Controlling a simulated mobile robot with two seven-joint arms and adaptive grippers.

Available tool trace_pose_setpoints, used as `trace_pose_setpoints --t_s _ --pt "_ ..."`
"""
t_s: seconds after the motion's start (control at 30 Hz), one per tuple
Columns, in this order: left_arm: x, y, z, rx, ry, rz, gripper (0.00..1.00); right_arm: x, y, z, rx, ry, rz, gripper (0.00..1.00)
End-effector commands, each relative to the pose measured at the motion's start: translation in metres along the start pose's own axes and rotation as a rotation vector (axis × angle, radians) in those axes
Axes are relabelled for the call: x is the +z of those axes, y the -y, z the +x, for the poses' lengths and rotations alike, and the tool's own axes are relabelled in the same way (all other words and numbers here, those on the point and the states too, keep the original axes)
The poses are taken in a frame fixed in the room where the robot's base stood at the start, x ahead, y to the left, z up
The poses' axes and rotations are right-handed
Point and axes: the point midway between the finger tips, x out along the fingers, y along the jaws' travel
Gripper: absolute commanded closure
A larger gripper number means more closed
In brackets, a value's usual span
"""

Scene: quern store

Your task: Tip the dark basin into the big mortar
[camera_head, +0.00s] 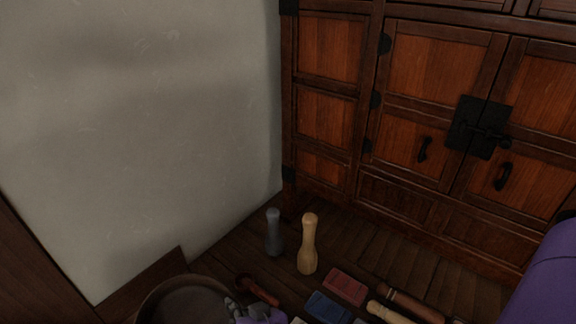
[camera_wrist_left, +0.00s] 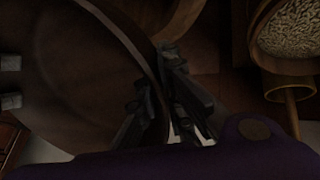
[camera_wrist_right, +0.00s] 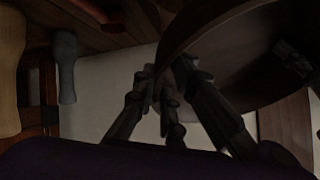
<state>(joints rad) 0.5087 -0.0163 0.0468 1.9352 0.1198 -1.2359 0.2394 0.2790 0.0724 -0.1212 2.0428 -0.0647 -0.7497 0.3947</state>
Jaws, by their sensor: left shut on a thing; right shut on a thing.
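The dark basin (camera_head: 180,299) shows only in part, cut off by the bottom edge of the head view. It fills much of the left wrist view (camera_wrist_left: 75,60) and the right wrist view (camera_wrist_right: 235,60). My right gripper (camera_wrist_right: 170,80) is shut on its rim; in the head view it (camera_head: 238,308) is at the basin's right. My left gripper (camera_wrist_left: 163,75) is shut on another part of the rim. Whether the basin holds anything is too dark to tell. A curved wooden rim (camera_wrist_left: 183,17) beyond the basin may be the big mortar; most of it is out of frame.
A grey pestle (camera_head: 273,233) and a pale wooden pestle (camera_head: 308,245) stand upright by the wall. A red block (camera_head: 346,286), a blue block (camera_head: 327,307) and a wooden rod (camera_head: 410,304) lie nearby. A handled wooden vessel of grain (camera_wrist_left: 291,65) is close. A cabinet (camera_head: 420,100) stands behind.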

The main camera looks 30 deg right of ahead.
Motion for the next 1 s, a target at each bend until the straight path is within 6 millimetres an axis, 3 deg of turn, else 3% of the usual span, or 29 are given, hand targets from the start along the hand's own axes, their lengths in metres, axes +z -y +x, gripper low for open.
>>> trace_pose_setpoints --t_s 1.0 --pt "0.018 0.006 0.024 -0.069 0.304 -0.066 1.00 0.015 -0.002 0.022 0.062 0.305 0.046 1.00"
